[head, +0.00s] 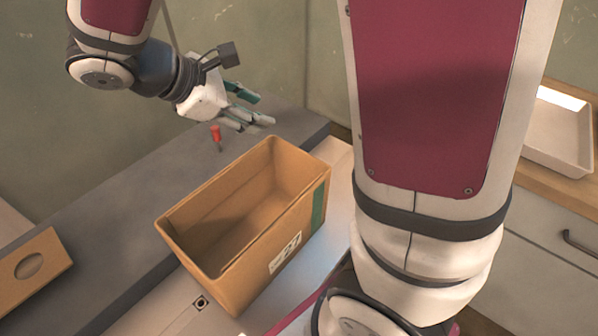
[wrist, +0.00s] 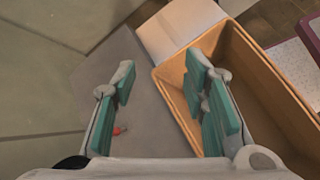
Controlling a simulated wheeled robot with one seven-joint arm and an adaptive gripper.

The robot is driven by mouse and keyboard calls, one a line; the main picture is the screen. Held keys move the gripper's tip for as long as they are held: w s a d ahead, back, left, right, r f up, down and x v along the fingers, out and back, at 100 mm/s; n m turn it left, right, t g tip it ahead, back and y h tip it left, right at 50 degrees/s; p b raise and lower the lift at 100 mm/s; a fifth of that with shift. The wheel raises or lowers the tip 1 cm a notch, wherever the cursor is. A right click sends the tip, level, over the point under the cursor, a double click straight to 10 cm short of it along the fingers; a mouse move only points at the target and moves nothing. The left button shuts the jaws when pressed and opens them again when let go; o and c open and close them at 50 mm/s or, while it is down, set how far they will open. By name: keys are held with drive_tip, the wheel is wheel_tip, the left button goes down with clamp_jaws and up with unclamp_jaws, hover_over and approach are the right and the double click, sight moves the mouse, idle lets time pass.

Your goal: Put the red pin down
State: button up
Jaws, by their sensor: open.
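The red pin (head: 216,133) has a red head and a thin dark lower part. In the head view it shows on the grey counter, between the cardboard box and my gripper. In the wrist view the red pin (wrist: 120,130) shows small, near the left finger and close to the gripper's base edge. My gripper (head: 258,108) is open, with teal pads, above the counter and to the right of the pin in the head view. In the wrist view my gripper (wrist: 165,90) has nothing between its fingers, and the right finger overlaps the box's rim.
An open, empty-looking cardboard box (head: 318,176) stands in front of the grey counter (head: 110,215). A wooden piece with a round hole (head: 50,275) lies at the left. A white tray (head: 560,155) sits on a wooden worktop at the right.

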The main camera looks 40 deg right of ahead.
drive_tip(key=s+a+r+m+t+y, duration=0.1)
drive_tip(key=s+m+y, duration=0.3)
drive_tip(key=s, duration=0.5)
drive_tip(key=s+a+r+m+t+y, duration=0.1)
drive_tip(key=s+a+m+y, duration=0.3)
drive_tip(key=s+m, duration=0.4)
drive_tip(key=shift+s+r+m+y, duration=0.25)
drive_tip(key=shift+s+y, duration=0.45)
drive_tip(key=shift+s, duration=0.6)
wheel_tip(320, 180, up, 8)
drive_tip(key=t+p, duration=0.1)
drive_tip(key=p, duration=0.5)
drive_tip(key=shift+d+t+p, duration=0.15)
drive_tip(key=shift+t+p, duration=0.25)
